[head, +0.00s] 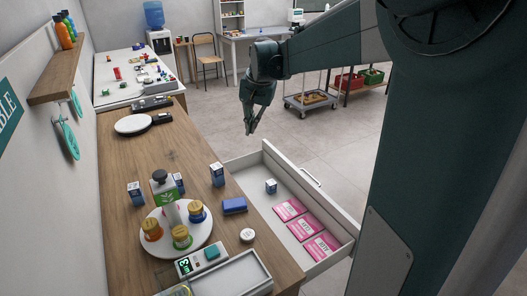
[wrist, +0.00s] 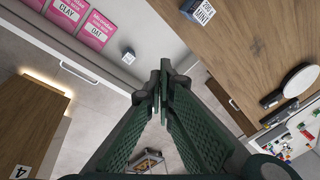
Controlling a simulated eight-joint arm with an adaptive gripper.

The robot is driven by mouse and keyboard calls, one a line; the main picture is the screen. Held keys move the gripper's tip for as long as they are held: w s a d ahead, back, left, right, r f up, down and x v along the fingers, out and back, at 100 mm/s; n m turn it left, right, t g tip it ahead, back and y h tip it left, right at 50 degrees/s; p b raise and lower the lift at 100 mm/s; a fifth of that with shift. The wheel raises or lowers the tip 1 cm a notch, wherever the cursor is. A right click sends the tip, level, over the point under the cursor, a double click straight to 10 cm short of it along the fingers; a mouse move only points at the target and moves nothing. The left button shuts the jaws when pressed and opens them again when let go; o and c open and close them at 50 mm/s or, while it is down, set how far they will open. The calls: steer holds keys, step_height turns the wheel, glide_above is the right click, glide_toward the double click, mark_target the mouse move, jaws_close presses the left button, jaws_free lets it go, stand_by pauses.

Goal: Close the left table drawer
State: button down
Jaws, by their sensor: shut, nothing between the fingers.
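The white table drawer (head: 271,207) is pulled out from the wooden counter (head: 173,165) in the head view. It holds a small blue-and-white box (head: 271,186) and several pink packets (head: 303,228). Its front panel (head: 312,198) has a white handle (head: 310,177). My gripper (head: 249,132) hangs in the air above and beyond the drawer's far end, apart from it and empty. In the wrist view my gripper (wrist: 157,85) is shut, its fingertips together, with the drawer's handle (wrist: 79,73) to the upper left.
The counter carries a round white tray (head: 165,246) with bottles, a blue block (head: 234,205), small boxes and a scale (head: 201,259). A grey trolley (head: 311,104) stands farther back. The floor (head: 205,112) beyond the drawer is open.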

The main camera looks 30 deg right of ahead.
steer(key=w+d+f+m+g+y, duration=0.1)
steer(key=w+d+f+m, duration=0.1)
steer(key=w+d+f, duration=0.55)
steer(key=w+d+f+m+g, duration=0.1)
steer(key=w+d+f+m, duration=0.3)
steer(key=d, duration=0.7)
steer(key=w+d+f+m+g+y+p, duration=0.1)
steer(key=w+d+f, duration=0.3)
steer(key=d+f, duration=1.1)
steer(key=shift+d+f+m, duration=0.25)
steer(key=shift+f+m, duration=0.45)
steer(key=shift+m, duration=0.1)
steer(key=a+f+b, duration=0.2)
steer(key=a+f, duration=0.4)
steer(key=f, duration=0.3)
steer(key=shift+a+f+b, duration=0.25)
steer(key=shift+f+b, duration=0.15)
